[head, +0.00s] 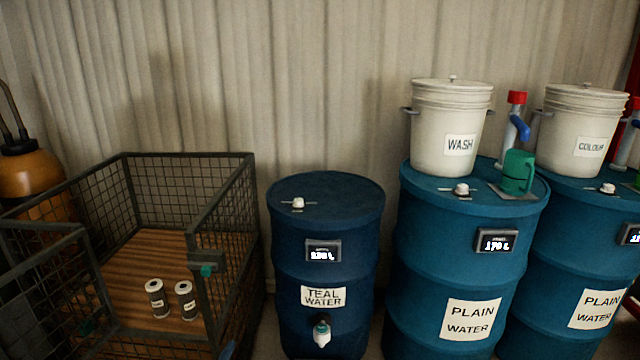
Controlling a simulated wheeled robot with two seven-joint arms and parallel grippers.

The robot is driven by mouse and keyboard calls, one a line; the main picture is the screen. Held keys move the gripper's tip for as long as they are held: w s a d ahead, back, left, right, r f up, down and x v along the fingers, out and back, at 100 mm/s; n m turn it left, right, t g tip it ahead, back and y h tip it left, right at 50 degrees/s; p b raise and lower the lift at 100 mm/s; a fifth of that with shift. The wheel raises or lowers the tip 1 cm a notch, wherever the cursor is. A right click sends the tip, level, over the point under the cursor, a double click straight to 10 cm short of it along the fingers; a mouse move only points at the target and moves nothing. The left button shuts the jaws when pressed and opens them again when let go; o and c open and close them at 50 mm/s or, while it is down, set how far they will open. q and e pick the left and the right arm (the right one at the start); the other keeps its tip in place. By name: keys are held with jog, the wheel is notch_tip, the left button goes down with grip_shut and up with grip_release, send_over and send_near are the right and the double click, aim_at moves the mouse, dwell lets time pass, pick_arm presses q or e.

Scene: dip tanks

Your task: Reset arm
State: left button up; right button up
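Neither of my grippers shows in the head view, and no arm is clearly in the picture. A blue drum labelled TEAL WATER (325,225) stands in the middle, with a small white tap low on its front. Two blue drums labelled PLAIN WATER stand to its right, the nearer one (430,270) and the farther one (560,265). A white lidded bucket labelled WASH (440,115) sits on the nearer one. A white bucket labelled COLOUR (572,150) sits on the farther one.
A wire mesh cage (190,154) with a wooden floor stands at the left, its front partly open. Two small labelled cylinders (157,298) (186,299) stand inside. A green jug (517,173) stands by a red-topped pump (516,115). An orange tank (28,175) is far left.

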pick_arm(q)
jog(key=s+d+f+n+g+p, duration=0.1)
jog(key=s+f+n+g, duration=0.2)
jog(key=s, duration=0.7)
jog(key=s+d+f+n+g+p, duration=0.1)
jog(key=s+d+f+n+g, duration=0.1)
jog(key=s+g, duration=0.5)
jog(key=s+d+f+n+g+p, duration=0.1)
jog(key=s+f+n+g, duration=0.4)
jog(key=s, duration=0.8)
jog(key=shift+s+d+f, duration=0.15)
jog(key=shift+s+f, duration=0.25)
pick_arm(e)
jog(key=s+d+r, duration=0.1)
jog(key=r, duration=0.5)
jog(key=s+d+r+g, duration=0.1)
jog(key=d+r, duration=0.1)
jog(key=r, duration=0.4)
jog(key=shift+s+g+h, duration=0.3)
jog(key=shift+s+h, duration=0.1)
